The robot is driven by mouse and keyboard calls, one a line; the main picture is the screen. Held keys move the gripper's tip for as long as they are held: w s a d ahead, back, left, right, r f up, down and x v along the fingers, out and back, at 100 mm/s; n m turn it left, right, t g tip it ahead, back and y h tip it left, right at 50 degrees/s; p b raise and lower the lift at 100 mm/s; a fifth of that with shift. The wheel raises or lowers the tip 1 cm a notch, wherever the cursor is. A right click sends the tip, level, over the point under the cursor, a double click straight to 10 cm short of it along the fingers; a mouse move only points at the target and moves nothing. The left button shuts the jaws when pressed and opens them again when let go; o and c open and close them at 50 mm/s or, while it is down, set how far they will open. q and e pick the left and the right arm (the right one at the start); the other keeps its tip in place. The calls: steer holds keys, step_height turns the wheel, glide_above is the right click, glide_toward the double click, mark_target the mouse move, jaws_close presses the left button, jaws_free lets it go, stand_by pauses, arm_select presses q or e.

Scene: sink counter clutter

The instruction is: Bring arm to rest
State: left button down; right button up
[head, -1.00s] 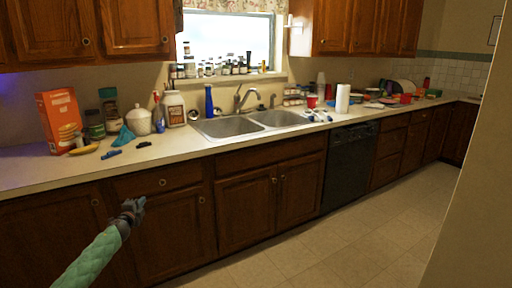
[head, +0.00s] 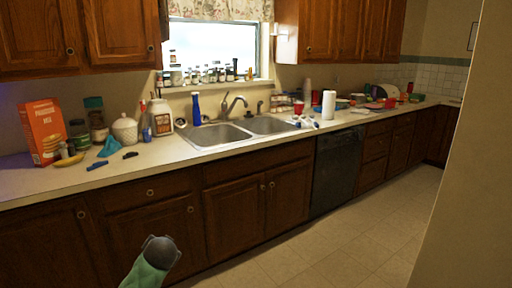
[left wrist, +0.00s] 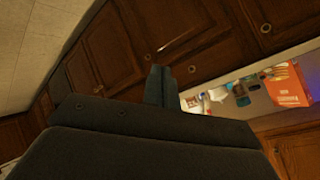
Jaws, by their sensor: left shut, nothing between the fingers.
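My left arm comes in at the bottom of the head view, with the left gripper (head: 161,250) low in front of the lower cabinets. In the head view its fingers are hard to make out. In the left wrist view the two dark fingers (left wrist: 159,70) are together, with nothing between them. The gripper is clear of the counter and touches nothing that I can see. My right arm and gripper are in no view.
The counter (head: 160,158) holds an orange box (head: 43,131), a white jar (head: 125,130), a blue bottle (head: 196,109) and other clutter around the sink (head: 215,136). Wooden lower cabinets (head: 236,213) stand behind the gripper. The floor (head: 330,250) at right is clear.

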arm_select(q)
steer(key=s+d+f+g+h+p, duration=0.1)
steer(key=s+d+f+h, duration=0.1)
steer(key=s+d, duration=0.5)
steer(key=s+d+f+g+h+p, duration=0.1)
steer(key=s+d+f, duration=0.1)
steer(key=s, duration=0.9)
steer(key=s+d+f+g+h+p, duration=0.1)
steer(key=s+d+f+h, duration=0.1)
steer(key=s+d, duration=0.5)
steer(key=s+f+g+p, duration=0.1)
steer(key=s+f, duration=0.3)
steer(key=s, duration=0.7)
steer(key=s+f+n+g+h+p, duration=0.1)
steer(key=s+f+g, duration=0.2)
steer(key=s, duration=0.7)
step_height(320, 180, down, 2)
steer(key=shift+s+d+f+n+g, duration=0.2)
steer(key=shift+s+d+n+g, duration=0.1)
steer(key=shift+s+d, duration=0.15)
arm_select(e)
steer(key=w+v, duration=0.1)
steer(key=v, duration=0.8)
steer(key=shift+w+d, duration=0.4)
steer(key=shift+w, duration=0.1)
